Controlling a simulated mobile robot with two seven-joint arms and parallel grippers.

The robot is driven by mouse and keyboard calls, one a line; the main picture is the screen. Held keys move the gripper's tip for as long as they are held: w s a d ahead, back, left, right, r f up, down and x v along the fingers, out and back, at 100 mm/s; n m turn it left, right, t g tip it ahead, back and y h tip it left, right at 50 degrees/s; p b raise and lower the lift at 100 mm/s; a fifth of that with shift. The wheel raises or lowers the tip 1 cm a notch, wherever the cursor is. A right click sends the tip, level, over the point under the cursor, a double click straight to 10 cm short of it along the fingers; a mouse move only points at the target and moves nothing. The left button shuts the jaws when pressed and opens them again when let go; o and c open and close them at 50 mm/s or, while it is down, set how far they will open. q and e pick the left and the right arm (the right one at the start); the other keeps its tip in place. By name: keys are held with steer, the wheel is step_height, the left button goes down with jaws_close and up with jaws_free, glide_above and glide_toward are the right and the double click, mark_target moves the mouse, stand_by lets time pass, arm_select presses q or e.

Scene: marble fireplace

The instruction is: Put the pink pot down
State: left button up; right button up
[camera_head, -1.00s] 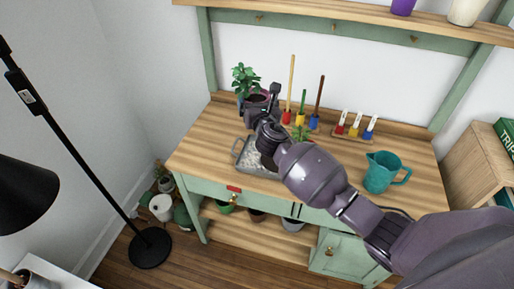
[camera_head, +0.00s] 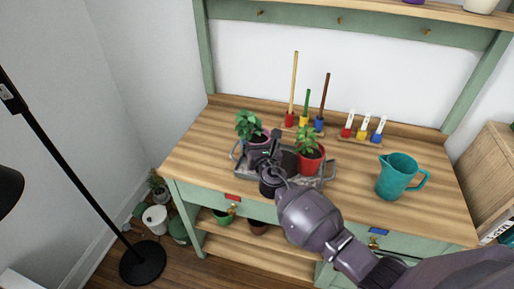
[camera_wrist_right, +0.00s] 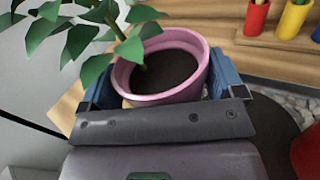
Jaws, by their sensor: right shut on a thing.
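The pink pot (camera_head: 262,138) with a green leafy plant is at the left end of the grey tray (camera_head: 328,183) in the head view. I cannot tell whether its base touches the tray. My right gripper (camera_head: 257,153) is shut on it. In the right wrist view the pink pot (camera_wrist_right: 203,62) sits between the two blue finger pads of the gripper (camera_wrist_right: 162,84), tilted in the picture, with dark soil inside. The gripper and wrist hide the pot's lower part. My left gripper is not in view.
A red pot (camera_head: 309,166) with a plant stands in the right of the tray. Behind are tall tools in coloured holders (camera_head: 304,121) and small coloured pots with white labels (camera_head: 362,132). A teal jug (camera_head: 394,177) stands right. The wooden tabletop (camera_head: 190,150) is clear at left.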

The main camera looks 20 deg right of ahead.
steer(key=shift+f, duration=0.9)
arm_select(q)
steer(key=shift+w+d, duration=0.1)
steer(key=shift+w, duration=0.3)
arm_select(e)
steer(key=shift+r, duration=0.2)
steer(key=shift+f+b, duration=0.25)
steer(key=shift+b, duration=0.05)
steer(key=o, duration=1)
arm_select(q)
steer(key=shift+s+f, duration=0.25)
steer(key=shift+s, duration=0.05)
arm_select(e)
steer(key=shift+r, duration=0.1)
